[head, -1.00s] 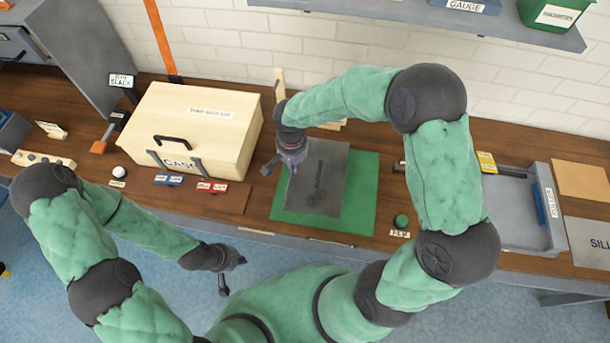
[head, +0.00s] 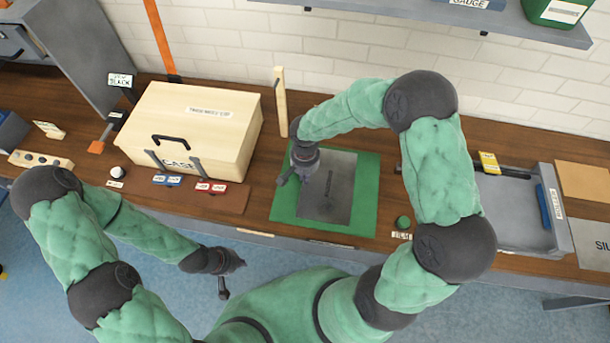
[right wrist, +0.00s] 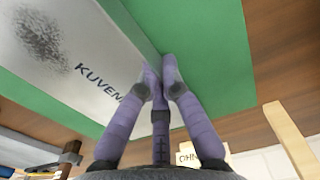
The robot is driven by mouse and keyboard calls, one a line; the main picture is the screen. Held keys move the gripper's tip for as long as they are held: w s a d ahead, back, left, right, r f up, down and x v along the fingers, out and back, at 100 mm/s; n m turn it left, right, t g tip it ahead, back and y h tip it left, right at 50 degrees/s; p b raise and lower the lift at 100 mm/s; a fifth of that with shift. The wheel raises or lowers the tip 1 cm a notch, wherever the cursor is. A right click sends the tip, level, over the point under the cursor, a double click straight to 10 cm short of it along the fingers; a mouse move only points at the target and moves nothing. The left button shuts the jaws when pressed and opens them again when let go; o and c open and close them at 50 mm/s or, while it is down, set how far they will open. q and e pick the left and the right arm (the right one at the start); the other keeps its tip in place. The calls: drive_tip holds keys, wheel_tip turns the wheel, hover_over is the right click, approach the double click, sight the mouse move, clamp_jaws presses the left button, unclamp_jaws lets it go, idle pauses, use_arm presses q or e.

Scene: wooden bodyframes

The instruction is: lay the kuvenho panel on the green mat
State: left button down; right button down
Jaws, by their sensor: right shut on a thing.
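The grey kuvenho panel (head: 338,185) lies over the green mat (head: 368,205), inside its edges, with green showing on the sides. I cannot tell whether it touches the mat. In the right wrist view the panel (right wrist: 90,45) shows a dark smudge and lettering, partly hidden by my fingers, with the mat (right wrist: 210,50) behind it. My right gripper (head: 303,178) is shut on the panel's left edge; its fingertips (right wrist: 160,75) meet at that edge. My left gripper (head: 228,279) hangs empty in front of the bench, and its fingers are too small to read.
A cream case (head: 200,125) stands left of the mat, with red tags (head: 212,187) in front. An upright wooden post (head: 281,100) stands behind the mat. A green round item (head: 403,222) and a grey tray (head: 515,235) are to the right. A shelf (head: 420,20) overhangs behind.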

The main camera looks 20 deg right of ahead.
drive_tip(key=shift+f, duration=0.1)
drive_tip(key=c, duration=1.4)
unclamp_jaws()
drive_tip(key=shift+r, duration=0.3)
wheel_tip(320, 180, up, 12)
drive_tip(key=p, duration=0.2)
drive_tip(key=shift+f+p, duration=0.15)
drive_tip(key=shift+p, duration=0.2)
